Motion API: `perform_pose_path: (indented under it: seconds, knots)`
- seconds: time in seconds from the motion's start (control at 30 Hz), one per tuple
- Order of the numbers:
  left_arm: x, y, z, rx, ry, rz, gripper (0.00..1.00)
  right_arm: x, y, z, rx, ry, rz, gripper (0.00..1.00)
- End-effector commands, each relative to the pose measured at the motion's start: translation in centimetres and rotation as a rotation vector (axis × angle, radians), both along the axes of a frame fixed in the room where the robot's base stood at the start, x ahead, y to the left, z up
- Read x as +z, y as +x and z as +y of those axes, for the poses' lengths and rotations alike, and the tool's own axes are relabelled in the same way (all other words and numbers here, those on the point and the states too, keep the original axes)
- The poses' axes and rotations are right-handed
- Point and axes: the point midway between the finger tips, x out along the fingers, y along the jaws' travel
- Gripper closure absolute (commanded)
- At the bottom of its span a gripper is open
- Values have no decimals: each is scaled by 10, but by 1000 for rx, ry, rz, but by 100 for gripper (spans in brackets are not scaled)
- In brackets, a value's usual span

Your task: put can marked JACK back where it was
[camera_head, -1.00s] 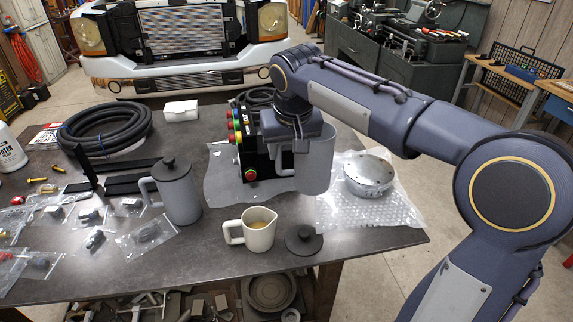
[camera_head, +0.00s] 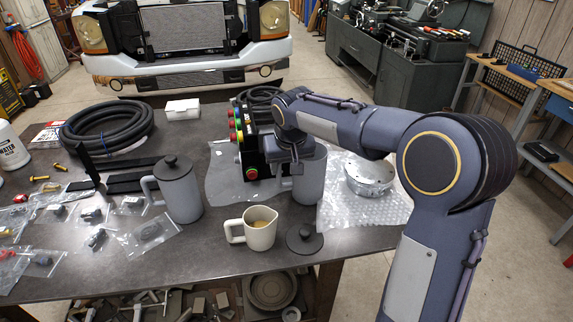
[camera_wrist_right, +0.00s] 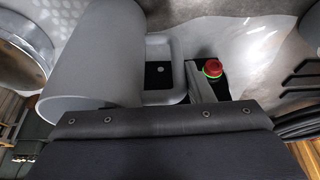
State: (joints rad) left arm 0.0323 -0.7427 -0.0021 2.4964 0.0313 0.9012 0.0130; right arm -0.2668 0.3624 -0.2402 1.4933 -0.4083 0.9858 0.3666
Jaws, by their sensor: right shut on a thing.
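A grey open can with a side handle (camera_head: 312,180) is in my right gripper (camera_head: 291,168), upright just above or on the table beside the clear plastic sheet; I cannot tell if its base touches. The right gripper is shut on it at the handle side, and its fingertips are mostly hidden. In the right wrist view the can (camera_wrist_right: 95,55) and its handle (camera_wrist_right: 178,60) fill the upper left. A similar lidded grey can (camera_head: 178,190) stands to the left. No JACK mark is readable on either. My left gripper is not in view.
A cream mug (camera_head: 259,232) and a dark round lid (camera_head: 304,240) lie in front of the held can. A black control box with a red button (camera_head: 251,173) is close on its left. A round metal part (camera_head: 369,174) on bubble wrap (camera_head: 345,212) is on its right.

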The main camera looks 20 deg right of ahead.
Motion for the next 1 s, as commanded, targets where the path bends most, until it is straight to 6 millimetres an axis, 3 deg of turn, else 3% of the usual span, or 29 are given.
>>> perform_pose_path:
  seconds: [0.17,0.2,0.33,0.73,1.0]
  knots:
    - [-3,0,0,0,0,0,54,-2,0,0,0,0,-2,97]
    - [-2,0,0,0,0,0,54,-3,0,0,0,0,0,50]
    - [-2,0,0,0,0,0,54,-2,0,0,0,0,0,33]
    - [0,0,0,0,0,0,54,5,-1,1,0,0,-3,31]
    - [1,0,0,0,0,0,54,54,-18,5,0,3,-7,31]
